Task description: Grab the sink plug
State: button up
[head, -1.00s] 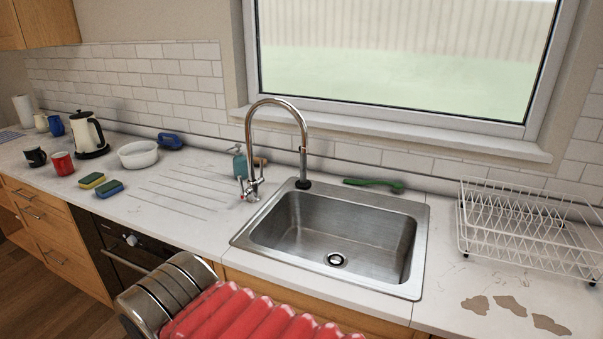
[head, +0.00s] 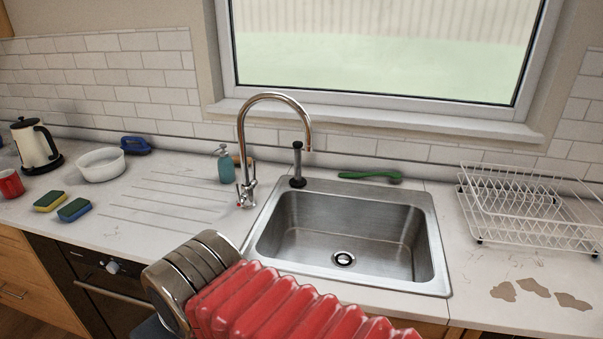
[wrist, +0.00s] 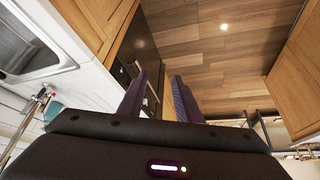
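A black round piece with a dark upright stem (head: 297,170) stands on the back rim of the sink (head: 440,250), beside the tap; it may be the sink plug, but I cannot be sure. My gripper (wrist: 160,76) shows only in the wrist view. Its two dark fingers are apart with nothing between them. It points over the wooden floor, in front of the cabinets, away from the stem. The sink edge shows at the wrist view's upper left.
The curved tap (head: 243,150) rises left of the stem. A dish rack (head: 530,205) stands far right. The ribbed drainer area (head: 165,205) is clear.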

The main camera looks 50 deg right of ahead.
jog(key=shift+o, duration=0.4)
jog(key=shift+o, duration=1.1)
jog(key=shift+d+f, duration=0.1)
jog(key=shift+d, duration=0.1)
jog(key=w+d+f+m, duration=0.25)
jog(key=w+d, duration=0.25)
jog(key=d, duration=0.6)
jog(key=w+d+f+m+t+y, duration=0.1)
jog(key=w+d+f+m, duration=0.2)
jog(key=d, duration=0.7)
jog(key=w+d+f+m, duration=0.1)
jog(key=w+d+m, duration=0.2)
jog(key=w+d, duration=0.55)
jog(key=d+r+n+t+h, duration=0.2)
jog(key=d+r+t+h, duration=0.1)
jog(key=d, duration=1.3)
jog(key=d+r+n+t+h, duration=0.2)
jog(key=d+r+t, duration=0.1)
jog(key=d, duration=1.4)
jog(key=shift+d+h, duration=0.3)
jog(key=shift+h, duration=0.1)
